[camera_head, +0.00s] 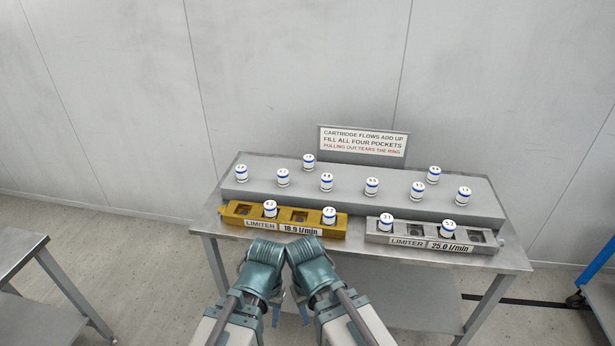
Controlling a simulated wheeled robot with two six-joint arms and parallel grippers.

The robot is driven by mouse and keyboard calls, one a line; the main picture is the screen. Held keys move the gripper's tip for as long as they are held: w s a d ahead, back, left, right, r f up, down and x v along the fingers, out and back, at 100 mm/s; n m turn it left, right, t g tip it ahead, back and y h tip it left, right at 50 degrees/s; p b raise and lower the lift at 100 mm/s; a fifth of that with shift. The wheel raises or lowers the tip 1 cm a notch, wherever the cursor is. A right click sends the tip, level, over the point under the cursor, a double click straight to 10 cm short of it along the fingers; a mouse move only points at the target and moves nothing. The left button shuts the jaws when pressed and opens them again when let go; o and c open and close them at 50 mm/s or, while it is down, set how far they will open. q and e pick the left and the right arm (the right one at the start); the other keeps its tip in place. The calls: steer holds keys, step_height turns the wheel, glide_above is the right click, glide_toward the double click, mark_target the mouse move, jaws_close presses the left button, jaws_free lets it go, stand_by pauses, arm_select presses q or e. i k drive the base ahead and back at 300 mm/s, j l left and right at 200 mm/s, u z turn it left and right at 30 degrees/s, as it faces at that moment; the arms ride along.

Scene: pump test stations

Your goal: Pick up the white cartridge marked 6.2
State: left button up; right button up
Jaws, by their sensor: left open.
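Several small white cartridges with blue bands stand upright on the grey raised shelf (350,203) at the back of the table. Their top numbers are too small to read surely, so I cannot tell which is marked 6.2. Two more cartridges, left (270,209) and right (329,216), stand in the yellow limiter block marked 18.9 l/min (313,227). Two others stand in the grey limiter block marked 25.0 l/min (375,236). My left gripper (264,252) is open, in front of the yellow block. My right gripper (307,252) is close beside it; its jaws are not clear.
A sign (362,141) stands behind the shelf. Both limiter blocks have empty pockets between or beside their cartridges. The metal table (500,258) has a narrow bare front strip. Another table (22,250) is at the left. A blue-framed object (576,299) is at the right edge.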

mark_target(283, 174)
steer(key=i+l, duration=0.1)
steer(key=i, duration=0.3)
steer(key=i+l+u, duration=0.1)
steer(key=i, duration=0.35)
